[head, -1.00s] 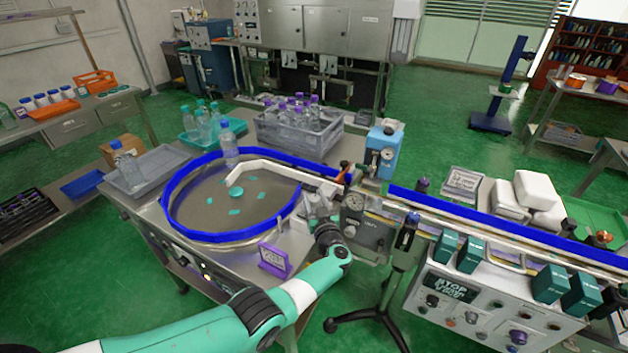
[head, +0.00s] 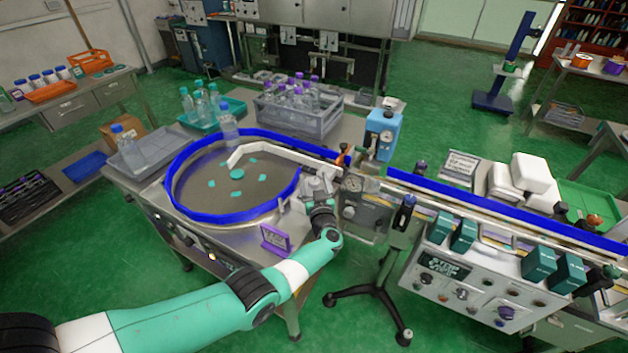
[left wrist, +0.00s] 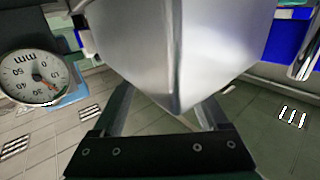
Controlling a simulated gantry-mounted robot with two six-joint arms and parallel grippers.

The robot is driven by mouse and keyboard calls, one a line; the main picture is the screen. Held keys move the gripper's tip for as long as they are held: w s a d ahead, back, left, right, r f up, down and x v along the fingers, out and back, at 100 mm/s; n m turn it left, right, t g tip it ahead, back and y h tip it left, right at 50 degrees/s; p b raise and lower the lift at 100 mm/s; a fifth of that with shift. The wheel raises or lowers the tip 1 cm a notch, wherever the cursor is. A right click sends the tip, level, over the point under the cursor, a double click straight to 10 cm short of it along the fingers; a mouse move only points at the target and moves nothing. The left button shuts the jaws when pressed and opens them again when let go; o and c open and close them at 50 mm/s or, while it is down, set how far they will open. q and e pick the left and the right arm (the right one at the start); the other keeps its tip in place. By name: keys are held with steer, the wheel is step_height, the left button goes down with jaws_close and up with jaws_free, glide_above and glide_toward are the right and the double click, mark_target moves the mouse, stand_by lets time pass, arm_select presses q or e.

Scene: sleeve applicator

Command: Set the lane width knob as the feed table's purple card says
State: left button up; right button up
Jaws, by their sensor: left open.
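The purple card (head: 275,239) stands on the front edge of the feed table (head: 230,232); its writing is too small to read. A grey box (head: 360,217) stands right of the round feed disc, with a pale round dial (head: 353,184) on top. The dial (left wrist: 32,78) shows large in the left wrist view, marked mm, with a red needle. My left gripper (head: 318,184) is open just left of the dial, by the disc's right rim. A smooth silvery shape (left wrist: 175,45) fills the middle of the left wrist view, hiding what lies behind it. I cannot clearly make out the lane width knob.
A blue-edged conveyor (head: 500,220) runs right from the box. A blue device (head: 381,135) stands behind it. The disc, with a blue rim (head: 185,215), holds small teal pieces. A grey crate (head: 300,118) of purple-capped bottles stands behind. A control panel (head: 480,295) is at front right.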

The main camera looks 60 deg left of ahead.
arm_select(q)
steer(key=shift+s+d+r+p, duration=0.1)
steer(key=shift+d+r+p, duration=0.1)
steer(key=shift+d+p, duration=0.2)
steer(key=p+v, duration=0.5)
steer(key=v, duration=0.5)
steer(key=shift+s+d+f, duration=0.2)
steer(key=shift+d, duration=0.1)
